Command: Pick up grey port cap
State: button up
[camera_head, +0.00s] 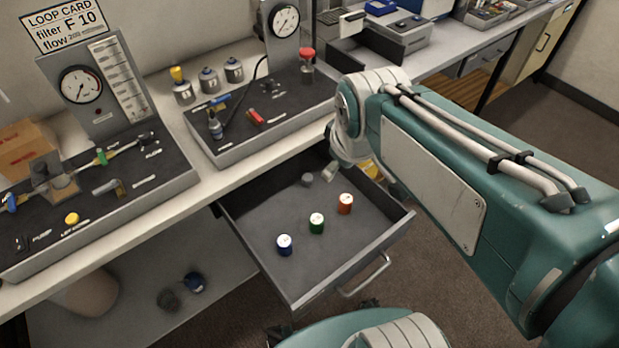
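A small grey cap (307,179) lies at the back of the open drawer (270,210), and it looks like the grey port cap. My gripper (329,172) hangs from the arm over the back of the drawer, just right of the grey cap in the picture. It looks apart from the cap, but the height gap is unclear. Its fingers are small and partly hidden, so I cannot tell whether they are open.
The drawer's front has a metal handle (364,276). A yellow thing (369,169) shows partly behind my arm at the drawer's right. Two panels with gauges stand on the bench (205,180) above. A lower shelf (110,310) holds a dark piece (168,299) and a blue piece (193,282).

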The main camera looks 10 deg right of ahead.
jog(key=w+a+f+n+g, duration=0.1)
jog(key=w+f+n, duration=0.2)
jog(key=w+n, duration=0.25)
jog(key=n+g+h, duration=0.1)
jog(key=n+g, duration=0.1)
jog(key=n, duration=1.4)
send_over(307, 177)
jog(key=shift+m, duration=0.25)
jog(key=f, duration=2.2)
jog(key=shift+s+a+f, duration=0.2)
jog(key=shift+s, duration=0.2)
jog(key=shift+w+d+f, duration=0.1)
jog(key=shift+w+f, duration=0.05)
jog(key=shift+f, duration=0.9)
jog(key=shift+w+d+f, duration=0.1)
jog(key=shift+f, duration=0.95)
jog(key=shift+w+d+f, duration=0.1)
jog(key=shift+w+f, duration=0.05)
jog(key=shift+f, duration=0.9)
jog(key=c, duration=1.1)
